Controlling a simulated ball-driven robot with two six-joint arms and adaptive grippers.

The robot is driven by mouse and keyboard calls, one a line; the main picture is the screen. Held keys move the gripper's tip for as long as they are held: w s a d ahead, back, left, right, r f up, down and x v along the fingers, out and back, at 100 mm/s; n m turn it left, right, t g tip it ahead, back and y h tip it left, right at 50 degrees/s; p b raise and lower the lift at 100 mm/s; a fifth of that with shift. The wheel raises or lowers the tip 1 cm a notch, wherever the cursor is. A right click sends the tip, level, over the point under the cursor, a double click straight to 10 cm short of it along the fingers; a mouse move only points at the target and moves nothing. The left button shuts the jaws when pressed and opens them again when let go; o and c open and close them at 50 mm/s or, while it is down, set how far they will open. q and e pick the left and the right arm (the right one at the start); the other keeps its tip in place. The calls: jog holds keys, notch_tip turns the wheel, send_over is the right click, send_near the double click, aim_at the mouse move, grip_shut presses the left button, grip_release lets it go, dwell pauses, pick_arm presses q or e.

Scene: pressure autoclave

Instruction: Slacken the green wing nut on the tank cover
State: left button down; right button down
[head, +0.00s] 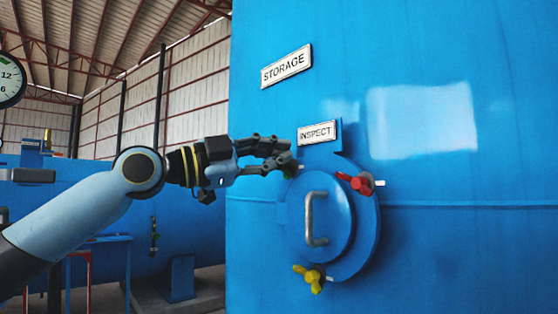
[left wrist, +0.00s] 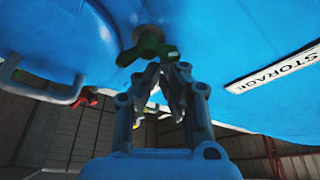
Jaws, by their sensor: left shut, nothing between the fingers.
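The green wing nut (left wrist: 150,48) sits on its stud at the edge of the blue round tank cover (head: 345,262). In the head view it is mostly hidden behind my left gripper (head: 284,157), at the cover's upper left. The left wrist view shows my left gripper (left wrist: 163,72) with its fingers closed together and empty, the tips just short of the green wing nut. I cannot tell whether they touch it. A red wing nut (head: 360,184) is at the cover's upper right and a yellow wing nut (head: 310,278) at its bottom. My right gripper is not in view.
A grey handle (head: 309,220) stands out from the cover. An INSPECT plate (head: 317,133) is above the cover and a STORAGE plate (head: 286,66) higher on the tank wall. A dial gauge (head: 10,80) is at the far left.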

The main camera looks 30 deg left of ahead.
pick_arm(q)
jog(key=shift+w+a+n+t+y+b, duration=0.15)
jog(key=shift+n+t+b, duration=0.1)
jog(key=shift+n, duration=0.55)
jog(key=shift+s+a+n+t+y+b, duration=0.1)
jog(key=shift+a+n+t+y+b, duration=0.15)
jog(key=shift+n, duration=0.55)
jog(key=shift+w+a+n+t+y+b, duration=0.1)
jog(key=shift+n+t+b, duration=0.2)
jog(key=shift+n, duration=0.5)
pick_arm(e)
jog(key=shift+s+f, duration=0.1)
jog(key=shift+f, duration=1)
